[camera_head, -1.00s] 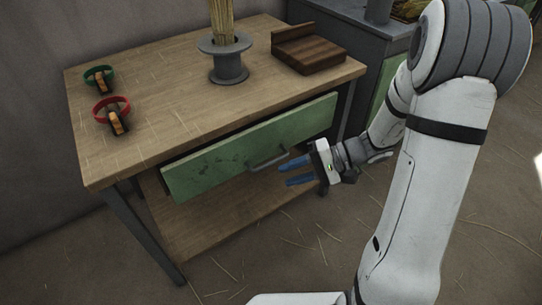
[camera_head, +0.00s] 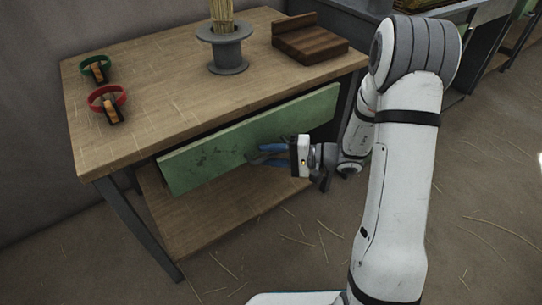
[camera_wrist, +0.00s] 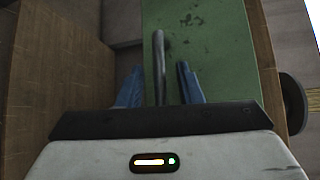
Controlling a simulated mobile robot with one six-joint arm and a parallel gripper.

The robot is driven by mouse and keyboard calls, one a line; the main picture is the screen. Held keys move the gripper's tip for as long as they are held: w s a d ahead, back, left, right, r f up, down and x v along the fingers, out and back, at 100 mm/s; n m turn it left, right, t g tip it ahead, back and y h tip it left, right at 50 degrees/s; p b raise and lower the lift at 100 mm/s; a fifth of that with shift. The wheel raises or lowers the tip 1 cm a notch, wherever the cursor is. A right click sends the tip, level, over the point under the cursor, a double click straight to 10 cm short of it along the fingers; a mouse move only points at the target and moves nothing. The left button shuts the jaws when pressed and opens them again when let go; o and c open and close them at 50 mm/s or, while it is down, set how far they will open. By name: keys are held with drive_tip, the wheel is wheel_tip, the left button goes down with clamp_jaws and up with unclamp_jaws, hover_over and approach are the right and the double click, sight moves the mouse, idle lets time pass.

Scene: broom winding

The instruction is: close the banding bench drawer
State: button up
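The banding bench (camera_head: 150,115) has a wooden top and grey legs. Its drawer has a green front (camera_head: 215,148), which stands out a little from under the top, so the drawer is partly open. My gripper (camera_head: 256,155) is at the right half of the drawer front, with its blue fingers close to the green panel. In the wrist view the grey bar handle (camera_wrist: 159,65) lies between the two blue fingers (camera_wrist: 159,80), with a gap on each side. The gripper is open. In the head view the handle is mostly hidden by the fingers.
On the bench top are a green ring holder (camera_head: 96,68), a red ring holder (camera_head: 107,103), a grey spool stand (camera_head: 226,52) with straw, and a dark wooden block (camera_head: 310,46). A wooden lower shelf (camera_head: 215,215) lies below the drawer. Straw litters the open floor.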

clamp_jaws()
idle(0.3)
idle(0.4)
